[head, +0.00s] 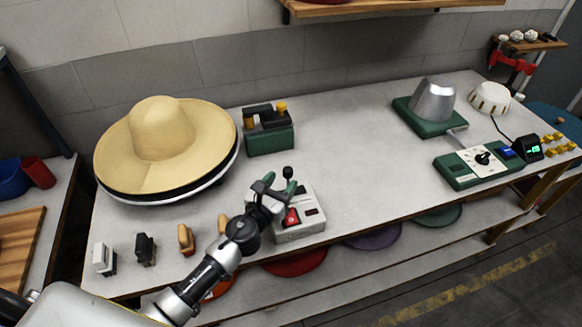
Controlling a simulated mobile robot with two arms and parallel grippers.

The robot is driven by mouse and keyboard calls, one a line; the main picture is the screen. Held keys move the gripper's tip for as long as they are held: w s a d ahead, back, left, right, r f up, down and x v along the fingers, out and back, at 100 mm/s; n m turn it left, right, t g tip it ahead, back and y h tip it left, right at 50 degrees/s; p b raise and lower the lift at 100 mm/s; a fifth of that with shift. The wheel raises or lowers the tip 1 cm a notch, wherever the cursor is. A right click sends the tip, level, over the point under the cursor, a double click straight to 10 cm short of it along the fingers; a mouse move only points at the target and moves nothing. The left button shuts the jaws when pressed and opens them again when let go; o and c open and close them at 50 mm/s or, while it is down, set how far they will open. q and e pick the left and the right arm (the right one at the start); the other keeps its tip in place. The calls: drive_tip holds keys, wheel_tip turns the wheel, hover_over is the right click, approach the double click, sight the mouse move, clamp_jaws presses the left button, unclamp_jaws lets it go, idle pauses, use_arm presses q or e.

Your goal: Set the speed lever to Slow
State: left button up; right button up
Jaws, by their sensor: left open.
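A light grey control box (313,228) stands near the front edge of the table, with a red switch (291,217) and a small dark window on it. A lever with a black knob (288,172) rises at the box's back left; I take it to be the speed lever. Its lower part is hidden by my gripper, and I cannot read any speed marks. My left gripper (279,186) is open, its fingers just below and around the knob in the picture. I cannot tell whether they touch the lever. My right gripper is not in view.
A large straw hat (162,133) stands at the left, with a green device (269,137) behind the box. Several small brushes or handles, one tan (185,239), stand along the front left edge. A metal hat form (434,101) and green control panel (485,163) are right. The table's middle is clear.

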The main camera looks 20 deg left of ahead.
sight(291, 169)
use_arm(q)
drive_tip(key=w, duration=0.3)
drive_tip(key=w+d, duration=0.1)
drive_tip(key=w, duration=0.1)
drive_tip(key=shift+w, duration=0.4)
clamp_jaws()
